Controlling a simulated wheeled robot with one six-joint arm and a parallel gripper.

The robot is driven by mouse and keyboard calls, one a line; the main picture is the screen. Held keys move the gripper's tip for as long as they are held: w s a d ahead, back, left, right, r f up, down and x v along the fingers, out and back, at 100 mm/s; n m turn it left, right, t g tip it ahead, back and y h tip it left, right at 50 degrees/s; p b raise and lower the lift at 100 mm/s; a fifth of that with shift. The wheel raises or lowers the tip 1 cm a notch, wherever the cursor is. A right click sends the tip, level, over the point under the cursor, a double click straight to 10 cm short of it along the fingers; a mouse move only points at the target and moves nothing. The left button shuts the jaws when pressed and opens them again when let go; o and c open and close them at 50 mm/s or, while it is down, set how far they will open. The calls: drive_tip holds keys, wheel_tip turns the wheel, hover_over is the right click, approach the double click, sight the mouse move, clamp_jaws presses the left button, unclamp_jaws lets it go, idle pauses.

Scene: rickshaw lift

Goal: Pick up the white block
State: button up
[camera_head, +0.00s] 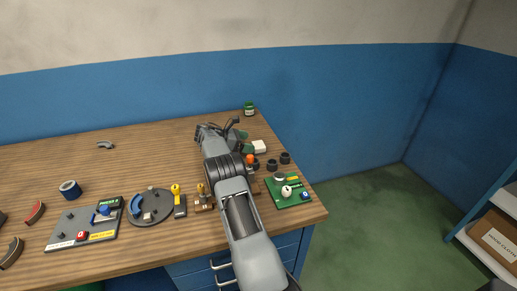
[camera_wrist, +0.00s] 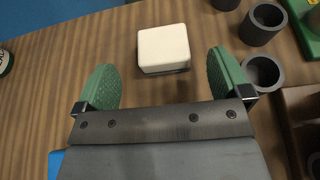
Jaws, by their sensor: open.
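The white block (camera_wrist: 163,48) lies on the wooden table in the wrist view, just beyond and between the green-padded fingertips of my gripper (camera_wrist: 164,82). The fingers are spread apart with nothing between them, and neither touches the block. In the head view the white block (camera_head: 259,147) shows near the table's right side, just right of my gripper (camera_head: 238,134). My arm hides part of the table there.
Dark cups (camera_head: 272,165) stand close by the block, also at right in the wrist view (camera_wrist: 262,24). A green board (camera_head: 293,201) lies nearer the front right. A green jar (camera_head: 249,109) stands behind. The table's right edge is close to the block.

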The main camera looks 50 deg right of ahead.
sight(258, 144)
drive_tip(key=x, duration=0.5)
drive_tip(key=shift+s, duration=0.1)
drive_tip(key=c, duration=1)
